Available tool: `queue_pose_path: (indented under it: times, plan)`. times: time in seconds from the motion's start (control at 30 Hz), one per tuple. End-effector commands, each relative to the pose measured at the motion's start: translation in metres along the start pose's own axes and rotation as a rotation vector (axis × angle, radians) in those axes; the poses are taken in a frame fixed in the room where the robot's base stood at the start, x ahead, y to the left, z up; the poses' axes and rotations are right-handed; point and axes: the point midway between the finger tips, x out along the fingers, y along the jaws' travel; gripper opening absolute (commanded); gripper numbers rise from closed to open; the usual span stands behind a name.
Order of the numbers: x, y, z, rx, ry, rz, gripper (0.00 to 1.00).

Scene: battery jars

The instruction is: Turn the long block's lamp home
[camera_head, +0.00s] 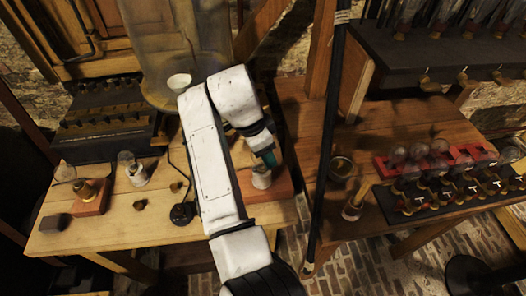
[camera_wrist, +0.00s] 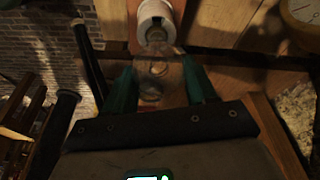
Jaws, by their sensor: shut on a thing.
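The long block (camera_head: 284,187), reddish wood, lies at the right end of the left table. It also shows at the top of the wrist view (camera_wrist: 113,22). A white porcelain holder (camera_wrist: 155,14) stands on it. My gripper (camera_head: 268,158) reaches down over the block from above. In the wrist view its two teal fingers (camera_wrist: 160,70) are shut on a clear glass lamp (camera_wrist: 158,78), one finger on each side. The lamp's inner end is at the holder's mouth. How far it sits in the holder cannot be told. In the head view my gripper partly hides the lamp.
A shorter red block (camera_head: 91,198) with a brass holder stands at the left table's edge. A dark upright pole (camera_head: 327,130) rises right of my arm. A red rack (camera_head: 436,160) lies right.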

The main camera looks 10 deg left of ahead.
Motion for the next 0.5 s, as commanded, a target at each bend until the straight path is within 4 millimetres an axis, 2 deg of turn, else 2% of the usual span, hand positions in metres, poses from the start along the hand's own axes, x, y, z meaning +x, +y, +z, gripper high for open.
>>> queue_pose_path:
  times: [0.37, 0.5]
  plan:
    - [0.0002, 0.0003, -0.0003, 0.043, 0.000, 0.012, 0.20]
    - [0.0014, 0.0003, 0.0004, 0.143, -0.002, 0.040, 0.20]
